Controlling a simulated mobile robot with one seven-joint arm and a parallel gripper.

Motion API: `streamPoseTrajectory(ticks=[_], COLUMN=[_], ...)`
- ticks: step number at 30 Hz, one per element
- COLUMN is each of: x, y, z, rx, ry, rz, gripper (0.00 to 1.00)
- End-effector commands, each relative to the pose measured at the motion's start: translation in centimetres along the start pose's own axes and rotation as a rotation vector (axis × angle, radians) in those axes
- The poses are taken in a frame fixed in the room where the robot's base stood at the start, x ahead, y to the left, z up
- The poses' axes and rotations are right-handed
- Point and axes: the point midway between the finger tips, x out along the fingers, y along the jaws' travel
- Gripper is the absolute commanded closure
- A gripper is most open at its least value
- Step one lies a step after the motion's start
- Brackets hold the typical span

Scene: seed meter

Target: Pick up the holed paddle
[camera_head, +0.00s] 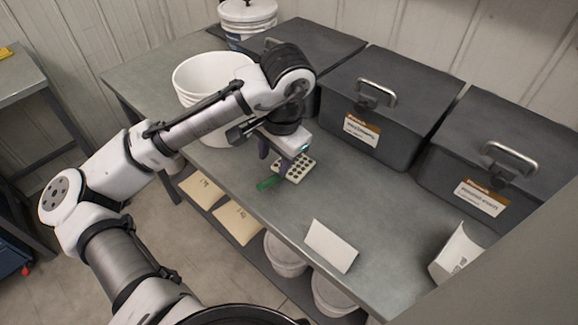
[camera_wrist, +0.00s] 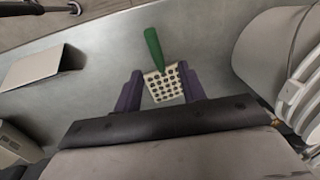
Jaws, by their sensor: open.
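The holed paddle lies on the grey table. Its cream plate with rows of dark holes (camera_head: 296,168) and its green handle (camera_head: 268,183) both show in the head view. In the wrist view the paddle's plate (camera_wrist: 165,86) sits between the two purple fingers of my gripper (camera_wrist: 160,88), with the green handle (camera_wrist: 153,48) pointing away from the palm. My gripper (camera_head: 274,164) is over the paddle in the head view, its fingers open on either side of the plate. I cannot tell whether the fingers touch the plate or the table.
A white bucket (camera_head: 208,75) stands close behind my gripper. Dark lidded boxes (camera_head: 390,100) with handles line the back of the table. A folded white card (camera_head: 331,246) stands near the front edge, and a white scoop-like container (camera_head: 458,254) is at the right. The tabletop between is clear.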

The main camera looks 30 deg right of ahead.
Motion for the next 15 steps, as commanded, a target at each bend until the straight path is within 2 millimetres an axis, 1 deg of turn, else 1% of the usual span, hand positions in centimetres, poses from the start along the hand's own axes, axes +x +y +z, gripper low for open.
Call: streamPoseTrajectory(ticks=[1, 3, 8, 15], x=[0.6, 1.2, 2.0, 5.4], y=[0.0, 0.1, 0.1, 0.5], z=[0.0, 0.0, 0.1, 0.2], rx=[-0.001, 0.0, 0.0, -0.001], ry=[0.001, 0.001, 0.0, 0.0], rz=[0.002, 0.001, -0.001, 0.001], gripper=[0.59, 0.59, 0.59, 0.59])
